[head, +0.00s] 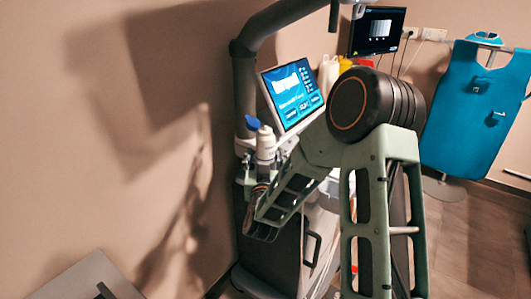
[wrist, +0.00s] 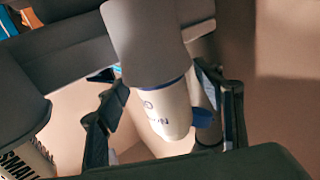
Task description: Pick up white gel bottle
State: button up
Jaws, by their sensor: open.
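A white bottle with a blue band and dark lettering (wrist: 165,110) is between the two spread fingers of my gripper (wrist: 163,88) in the wrist view. A gap shows between the bottle and the left finger; on the right I cannot tell whether finger and bottle touch. A grey cylindrical part (wrist: 145,40) adjoins the bottle's upper end in that picture. In the head view a white bottle (head: 265,145) stands upright at the cart's left side. My gripper there is largely hidden by my arm, just below the bottle.
A blue-topped item (head: 252,122) is close beside the bottle; blue also shows behind it in the wrist view (wrist: 203,117). A lettered container (wrist: 28,162) is at lower left there. The cart's lit screen (head: 292,92) is right of the bottle. The wall is close on the left.

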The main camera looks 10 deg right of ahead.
aim_at(265, 126)
jog(key=shift+w+d, duration=0.1)
jog(key=shift+w, duration=0.35)
jog(key=c, duration=1.5)
jog(key=shift+o, duration=0.2)
notch_tip(265, 126, up, 10)
jog(key=shift+r+p, duration=0.1)
jog(key=shift+p, duration=0.95)
jog(key=o, duration=0.7)
jog(key=shift+c, duration=0.3)
